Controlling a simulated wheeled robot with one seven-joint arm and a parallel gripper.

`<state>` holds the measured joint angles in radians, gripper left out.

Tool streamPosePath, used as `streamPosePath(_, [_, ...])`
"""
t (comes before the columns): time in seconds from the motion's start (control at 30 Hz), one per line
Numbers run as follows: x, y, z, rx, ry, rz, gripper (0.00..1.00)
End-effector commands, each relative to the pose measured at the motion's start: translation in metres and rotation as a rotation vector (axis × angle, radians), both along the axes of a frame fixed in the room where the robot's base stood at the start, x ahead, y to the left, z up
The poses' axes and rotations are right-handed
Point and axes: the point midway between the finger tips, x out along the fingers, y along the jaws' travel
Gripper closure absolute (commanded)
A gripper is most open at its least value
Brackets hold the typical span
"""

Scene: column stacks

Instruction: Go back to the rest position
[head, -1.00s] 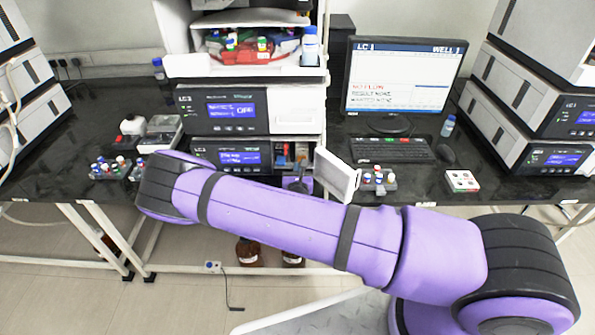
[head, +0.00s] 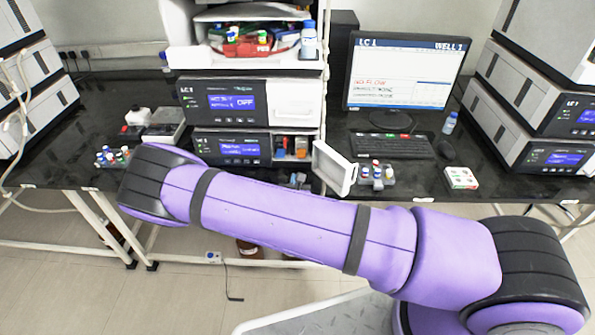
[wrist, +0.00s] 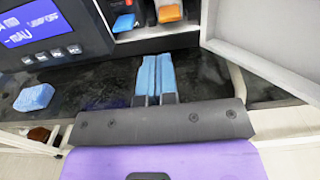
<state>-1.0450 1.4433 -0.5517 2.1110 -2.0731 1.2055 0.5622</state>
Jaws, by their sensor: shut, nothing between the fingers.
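My gripper (wrist: 155,80) shows in the wrist view with its two blue fingers side by side, shut and empty. It is over the dark bench top, in front of an instrument's open compartment. In the head view my purple arm crosses the foreground, and I cannot clearly make out the gripper there.
The compartment's white door (head: 336,170) stands open to the right; it also fills the wrist view's upper right (wrist: 268,45). A light blue piece (wrist: 34,97) lies on the bench left of the fingers. A vial rack (head: 377,181), white box (head: 461,178) and keyboard (head: 392,145) are farther right.

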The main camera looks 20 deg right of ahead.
Motion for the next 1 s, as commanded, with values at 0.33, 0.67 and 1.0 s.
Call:
streamPosePath(0.33, [-0.043,0.015,0.0,0.001,0.001,0.001,1.0])
streamPosePath(0.67, [-0.045,0.013,0.007,0.017,-0.01,-0.026,1.0])
streamPosePath(1.0, [-0.04,-0.02,0.086,0.214,-0.119,-0.357,1.0])
